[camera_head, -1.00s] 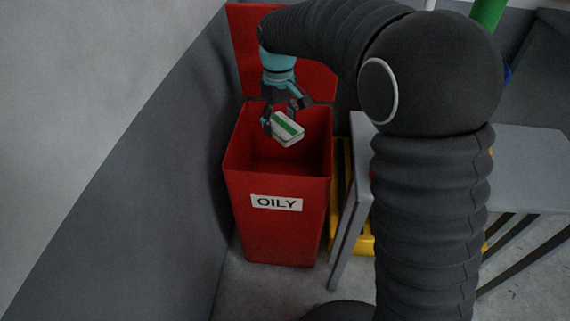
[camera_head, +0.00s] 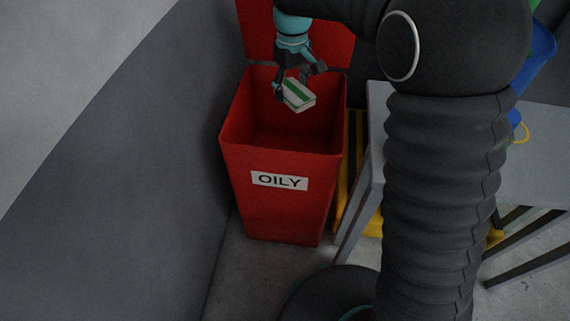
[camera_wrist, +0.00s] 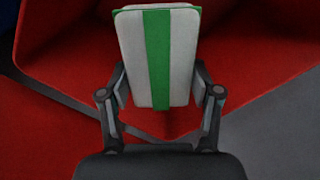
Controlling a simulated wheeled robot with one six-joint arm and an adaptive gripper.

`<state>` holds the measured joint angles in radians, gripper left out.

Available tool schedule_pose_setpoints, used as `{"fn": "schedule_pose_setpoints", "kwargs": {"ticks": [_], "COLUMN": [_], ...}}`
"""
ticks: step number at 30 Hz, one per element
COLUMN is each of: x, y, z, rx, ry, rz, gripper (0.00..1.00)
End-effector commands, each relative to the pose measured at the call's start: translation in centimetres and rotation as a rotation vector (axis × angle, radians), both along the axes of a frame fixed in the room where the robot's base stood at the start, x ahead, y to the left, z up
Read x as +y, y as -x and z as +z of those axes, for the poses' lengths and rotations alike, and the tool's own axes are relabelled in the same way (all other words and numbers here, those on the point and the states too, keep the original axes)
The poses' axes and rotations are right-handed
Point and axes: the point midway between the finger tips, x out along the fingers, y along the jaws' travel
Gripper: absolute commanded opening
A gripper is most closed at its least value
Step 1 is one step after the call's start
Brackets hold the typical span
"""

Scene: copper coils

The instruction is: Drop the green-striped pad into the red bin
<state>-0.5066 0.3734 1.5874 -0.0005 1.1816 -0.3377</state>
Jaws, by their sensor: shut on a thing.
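The green-striped pad (camera_head: 299,95) is a white block with a green stripe. My gripper (camera_head: 300,80) points down and is shut on it, over the mouth of the red bin (camera_head: 272,204). The bin is open, with its red lid raised behind and a label reading "OILY" on its front. In the wrist view, the pad (camera_wrist: 158,58) sits between the two fingers (camera_wrist: 160,98), with red bin surfaces behind it. The bin's floor is in shadow, and I cannot see what lies in it.
A grey wall (camera_head: 130,180) runs close along the bin's left side. A grey table (camera_head: 375,140) stands to the right, with yellow parts (camera_head: 373,224) below it. A blue container (camera_head: 540,50) shows at the upper right.

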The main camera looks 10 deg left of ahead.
Motion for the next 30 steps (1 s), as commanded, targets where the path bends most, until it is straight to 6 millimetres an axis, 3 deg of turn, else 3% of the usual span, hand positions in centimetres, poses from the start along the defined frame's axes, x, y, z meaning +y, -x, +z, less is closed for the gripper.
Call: {"fn": "schedule_pose_setpoints", "kwargs": {"ticks": [3, 11, 12, 15, 26, 30], "x": [0.0, 0.0, 0.0, 0.0, 0.0, 0.0], "y": [0.0, 0.0, 0.0, 0.0, 0.0, -0.1], "z": [-0.9, -0.8, -0.8, -0.8, -0.6, 0.6], "rx": [0.000, -0.001, -0.001, -0.001, -0.001, -0.003], "ry": [0.000, -0.001, -0.001, -0.001, -0.001, -0.002], "rz": [0.000, 0.000, 0.000, 0.000, 0.000, 0.000], "gripper": [0.36, 0.36, 0.68, 0.93, 0.93, 0.93]}}
